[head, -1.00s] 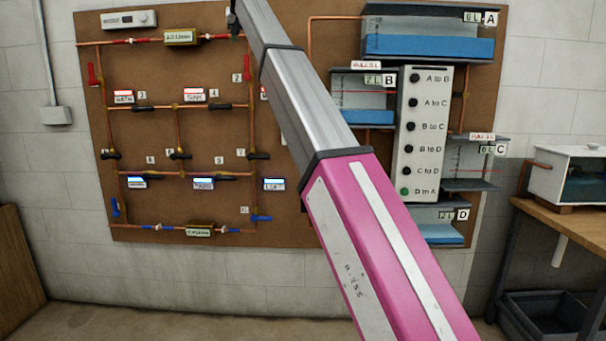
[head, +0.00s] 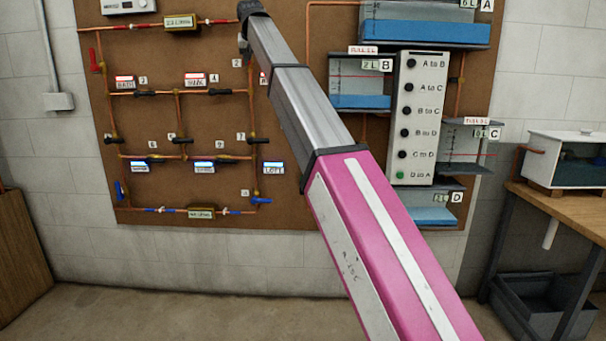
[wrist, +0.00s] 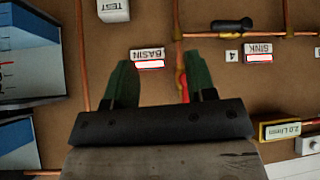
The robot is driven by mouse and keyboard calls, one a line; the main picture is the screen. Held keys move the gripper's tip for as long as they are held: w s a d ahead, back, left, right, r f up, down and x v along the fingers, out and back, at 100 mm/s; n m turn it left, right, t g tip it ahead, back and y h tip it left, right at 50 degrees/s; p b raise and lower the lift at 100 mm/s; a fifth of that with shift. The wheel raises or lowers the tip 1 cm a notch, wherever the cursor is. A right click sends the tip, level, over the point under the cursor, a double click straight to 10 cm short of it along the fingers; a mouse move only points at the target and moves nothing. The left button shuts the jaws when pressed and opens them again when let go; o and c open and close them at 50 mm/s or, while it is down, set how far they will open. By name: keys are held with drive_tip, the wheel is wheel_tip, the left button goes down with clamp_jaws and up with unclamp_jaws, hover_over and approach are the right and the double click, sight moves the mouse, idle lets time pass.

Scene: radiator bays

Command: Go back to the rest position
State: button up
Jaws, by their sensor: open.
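My gripper (wrist: 160,85) shows in the wrist view with its two dark green fingers apart and nothing between them. It faces the brown pipe board, near the BASIN label (wrist: 148,56); I cannot tell how far off the board it is. In the head view my arm reaches up and left across the board (head: 290,215), and its far end lies near the top edge of the picture. The fingers cannot be made out there.
Copper pipes with valves and labels cover the board's left. Tank A (head: 425,32), tank B (head: 360,102) and a switch panel (head: 417,120) with a green light beside "D to A" are on the right. A wooden bench (head: 560,210) with a glass tank (head: 575,160) stands far right.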

drive_tip(key=s+d+f+g, duration=0.15)
drive_tip(key=d+f, duration=0.45)
drive_tip(key=f, duration=1)
drive_tip(key=s+d+f+g+h, duration=0.15)
drive_tip(key=d+f, duration=0.55)
drive_tip(key=f, duration=0.9)
drive_tip(key=s+d+f+g, duration=0.15)
drive_tip(key=d+f, duration=0.45)
drive_tip(key=f, duration=1)
drive_tip(key=s+d+f+g, duration=0.1)
drive_tip(key=s+d+f, duration=0.5)
drive_tip(key=s+f, duration=0.4)
drive_tip(key=s+d+f+m+g, duration=0.1)
drive_tip(key=s+d+f, duration=0.4)
drive_tip(key=s+f, duration=0.4)
drive_tip(key=s+d+f+m+g, duration=0.1)
drive_tip(key=s+d+f, duration=0.5)
drive_tip(key=s+f, duration=0.4)
wheel_tip(320, 180, down, 2)
drive_tip(key=shift+s+d+f+y, duration=0.1)
drive_tip(key=shift+s+d+y, duration=0.2)
drive_tip(key=shift+y, duration=0.05)
drive_tip(key=shift+g, duration=0.25)
